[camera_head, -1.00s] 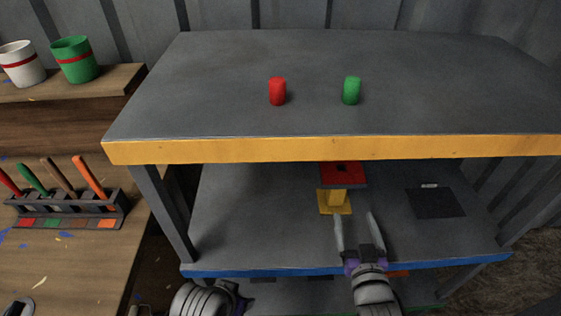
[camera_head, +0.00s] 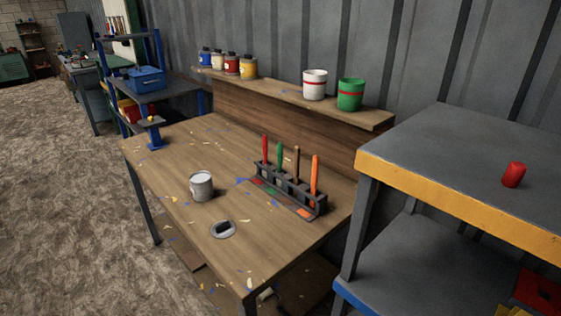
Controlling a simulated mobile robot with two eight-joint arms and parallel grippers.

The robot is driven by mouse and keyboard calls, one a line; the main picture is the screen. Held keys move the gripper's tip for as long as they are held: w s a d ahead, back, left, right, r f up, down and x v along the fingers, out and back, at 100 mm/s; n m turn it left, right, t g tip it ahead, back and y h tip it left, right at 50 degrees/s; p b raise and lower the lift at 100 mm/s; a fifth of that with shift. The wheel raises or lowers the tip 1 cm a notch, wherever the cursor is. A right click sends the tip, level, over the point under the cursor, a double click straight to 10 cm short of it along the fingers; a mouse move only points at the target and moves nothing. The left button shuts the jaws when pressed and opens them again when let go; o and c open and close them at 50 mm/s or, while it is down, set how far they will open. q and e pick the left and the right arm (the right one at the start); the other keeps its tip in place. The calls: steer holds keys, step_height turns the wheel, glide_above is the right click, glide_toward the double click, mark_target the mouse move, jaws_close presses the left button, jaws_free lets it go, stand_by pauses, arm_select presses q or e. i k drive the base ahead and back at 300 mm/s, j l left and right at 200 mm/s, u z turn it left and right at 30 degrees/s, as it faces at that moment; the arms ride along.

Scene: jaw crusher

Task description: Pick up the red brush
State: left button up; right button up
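The red brush (camera_head: 265,149) stands upright in a dark brush rack (camera_head: 320,205) on the wooden workbench (camera_head: 225,156). It is at the left end of the row, beside a green brush (camera_head: 279,156), a brown brush (camera_head: 296,162) and an orange brush (camera_head: 314,174). Only the brushes' handles show clearly; their lower parts are hidden in the rack. Neither of my grippers is in the head view now.
A white can (camera_head: 202,188) and a small round grey object (camera_head: 222,229) stand on the bench left of the rack. A shelf behind holds white (camera_head: 315,86) and green (camera_head: 350,96) pots and several paint jars. A grey table with a yellow edge (camera_head: 455,205) stands at right.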

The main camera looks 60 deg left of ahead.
mark_target(265, 145)
steer(key=i+l+u, duration=0.1)
steer(key=u, duration=0.4)
steer(key=l+u, duration=0.2)
steer(key=u, duration=0.25)
